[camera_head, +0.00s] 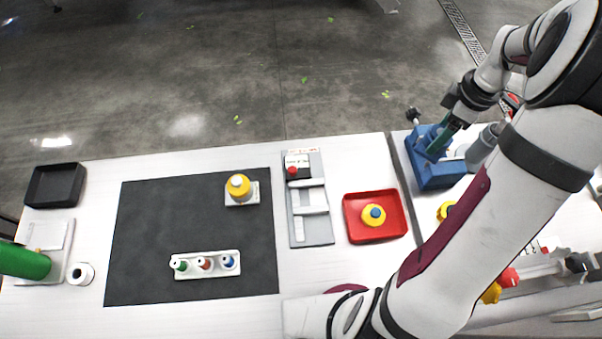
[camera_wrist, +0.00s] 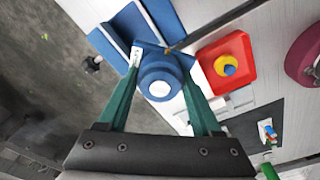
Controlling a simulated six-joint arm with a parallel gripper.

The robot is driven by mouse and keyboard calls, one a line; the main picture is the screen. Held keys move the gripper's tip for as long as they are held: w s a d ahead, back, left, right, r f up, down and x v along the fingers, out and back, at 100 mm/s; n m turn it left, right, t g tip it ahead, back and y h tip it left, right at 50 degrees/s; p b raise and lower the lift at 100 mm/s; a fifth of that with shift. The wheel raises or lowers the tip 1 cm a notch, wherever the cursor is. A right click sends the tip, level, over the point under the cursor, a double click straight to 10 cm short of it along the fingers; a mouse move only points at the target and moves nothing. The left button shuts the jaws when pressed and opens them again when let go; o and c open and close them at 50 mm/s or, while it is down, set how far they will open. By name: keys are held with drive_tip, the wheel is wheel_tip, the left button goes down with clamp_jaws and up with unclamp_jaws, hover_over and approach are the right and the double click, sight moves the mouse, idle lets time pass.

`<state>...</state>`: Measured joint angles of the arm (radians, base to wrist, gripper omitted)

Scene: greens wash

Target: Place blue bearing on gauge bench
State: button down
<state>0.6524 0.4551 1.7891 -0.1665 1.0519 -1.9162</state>
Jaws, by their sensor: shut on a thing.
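A blue bearing (camera_wrist: 160,80), a round stepped piece with a pale centre, sits between the two green fingers of my gripper (camera_wrist: 162,62) in the wrist view. My gripper is shut on it. In the head view my gripper (camera_head: 440,140) is over the blue angled holder (camera_head: 433,178) at the right, and the bearing cannot be made out there. I cannot tell whether the bearing touches the holder. A grey slab with a small label and a red button, which looks like the gauge bench (camera_head: 315,229), lies left of the red tray, well left of my gripper.
The red tray (camera_head: 391,237) holds a yellow piece with a blue top (camera_head: 373,215). A black mat (camera_head: 150,240) carries a yellow-topped bottle (camera_head: 239,187) and a white rack of small bottles (camera_head: 207,274). A black bin (camera_head: 55,184) and a green cylinder (camera_head: 22,262) are at far left.

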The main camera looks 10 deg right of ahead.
drive_tip(key=s+a+f+n, duration=0.1)
drive_tip(key=s+a+n, duration=0.3)
drive_tip(key=n, duration=0.6)
drive_tip(key=shift+g+y, duration=0.3)
drive_tip(key=shift+g, duration=0.1)
drive_tip(key=w+a+f, duration=0.2)
drive_tip(key=w+a, duration=0.1)
drive_tip(key=w+a+f, duration=0.2)
drive_tip(key=a, duration=0.1)
drive_tip(key=w+a+f, duration=0.3)
drive_tip(key=shift+w, duration=0.3)
drive_tip(key=shift+w+a+f, duration=0.15)
drive_tip(key=shift+f, duration=0.95)
drive_tip(key=shift+w+a+f, duration=0.1)
drive_tip(key=shift+w+f, duration=0.05)
drive_tip(key=shift+f, duration=0.95)
drive_tip(key=shift+c, duration=0.3)
unclamp_jaws()
drive_tip(key=shift+f, duration=0.15)
